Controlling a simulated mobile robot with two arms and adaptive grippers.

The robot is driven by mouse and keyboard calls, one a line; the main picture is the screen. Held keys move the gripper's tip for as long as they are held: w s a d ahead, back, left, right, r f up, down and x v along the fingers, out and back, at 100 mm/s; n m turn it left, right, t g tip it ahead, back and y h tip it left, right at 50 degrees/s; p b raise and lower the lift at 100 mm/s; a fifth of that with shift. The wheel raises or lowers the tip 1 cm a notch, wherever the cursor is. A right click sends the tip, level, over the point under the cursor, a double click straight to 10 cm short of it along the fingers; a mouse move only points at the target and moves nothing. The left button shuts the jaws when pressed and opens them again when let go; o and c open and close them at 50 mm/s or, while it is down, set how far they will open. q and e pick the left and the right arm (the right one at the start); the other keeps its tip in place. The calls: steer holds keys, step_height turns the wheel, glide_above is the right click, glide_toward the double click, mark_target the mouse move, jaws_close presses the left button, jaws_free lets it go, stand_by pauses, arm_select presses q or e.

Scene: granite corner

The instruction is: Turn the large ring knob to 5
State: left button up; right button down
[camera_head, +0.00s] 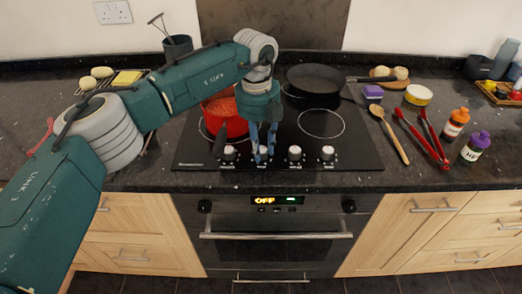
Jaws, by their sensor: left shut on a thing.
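A black glass hob (345,158) is set in the worktop, with a row of several pale knobs along its front edge. My left gripper (264,147) comes down from above, blue fingers pointing down, and is shut on the second knob from the left (263,153). The fingers mostly hide this knob, so its pointer cannot be seen. The other knobs, such as the far left one (229,153), the third (295,153) and the far right one (328,153), are untouched. The marks by the knobs are too small to read. My right gripper is not in view.
A red pot (231,125) stands behind left of the gripper, its dark handle (220,142) pointing forward near the knobs. A black frying pan (313,79) is at the back. A wooden spoon (390,133), red tongs (420,137) and bottles (475,149) lie or stand right. The oven is below.

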arm_select(q)
steer(key=m+b, duration=0.1)
steer(key=m, duration=0.1)
steer(key=shift+d+m, duration=0.1)
steer(key=shift+m, duration=0.3)
steer(key=m, duration=0.3)
steer(key=shift+m, duration=0.3)
steer(key=m, duration=0.3)
steer(key=shift+m+b, duration=0.3)
steer(key=m, duration=0.3)
steer(key=shift+m+g, duration=0.3)
steer(key=shift+m, duration=0.1)
steer(key=m, duration=0.4)
steer(key=shift+w+r+y, duration=0.1)
steer(key=shift+y, duration=0.2)
steer(key=m, duration=0.8)
steer(key=shift+p, duration=0.3)
steer(key=shift+w+m+y, duration=0.1)
steer(key=shift+m+y, duration=0.2)
steer(key=shift+m, duration=1.8)
